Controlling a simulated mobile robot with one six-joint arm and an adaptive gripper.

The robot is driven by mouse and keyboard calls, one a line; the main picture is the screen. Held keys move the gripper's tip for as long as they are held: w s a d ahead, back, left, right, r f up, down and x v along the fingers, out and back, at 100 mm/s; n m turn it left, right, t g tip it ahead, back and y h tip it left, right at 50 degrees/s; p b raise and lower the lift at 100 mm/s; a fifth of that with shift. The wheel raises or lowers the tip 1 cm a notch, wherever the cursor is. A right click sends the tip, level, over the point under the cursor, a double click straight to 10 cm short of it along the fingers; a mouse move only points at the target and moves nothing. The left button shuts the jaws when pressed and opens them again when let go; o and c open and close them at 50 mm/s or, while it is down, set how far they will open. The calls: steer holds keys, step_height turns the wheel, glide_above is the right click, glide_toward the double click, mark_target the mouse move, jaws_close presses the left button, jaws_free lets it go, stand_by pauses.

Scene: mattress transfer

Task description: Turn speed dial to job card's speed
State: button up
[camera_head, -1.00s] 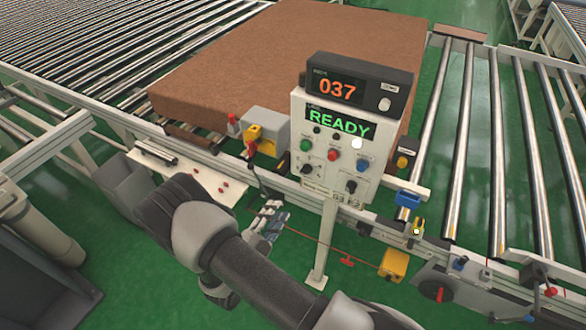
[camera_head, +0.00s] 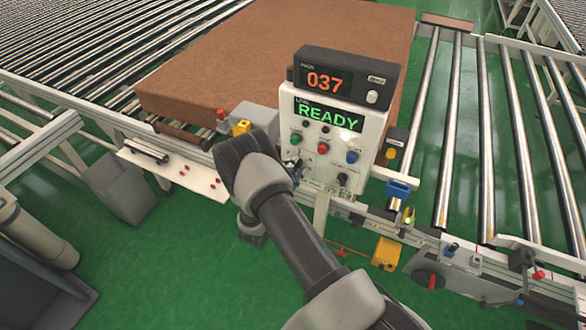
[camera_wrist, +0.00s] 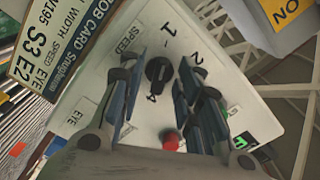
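The speed dial (camera_wrist: 159,72) is a black knob on the white panel, between the fingers of my gripper (camera_wrist: 161,66) in the wrist view. The gripper is open around the dial, with a gap visible on both sides. Marks 1, 2 and 4 show around the knob; the place for 3 is not visible. The job card (camera_wrist: 75,42) at upper left reads speed S3, eye E2 and W195. In the head view, my arm reaches the left side of the control panel (camera_head: 325,172) and hides the speed dial.
A red button (camera_wrist: 170,139) sits near the fingers. Above the panel, a display (camera_head: 325,82) reads 037, and the panel screen (camera_head: 327,114) reads READY. A second black dial (camera_head: 343,179) sits at lower right. A brown mattress (camera_head: 260,65) lies behind on rollers.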

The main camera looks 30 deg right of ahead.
steer(key=shift+w+d, duration=0.15)
steer(key=shift+c, duration=0.2)
jaws_close()
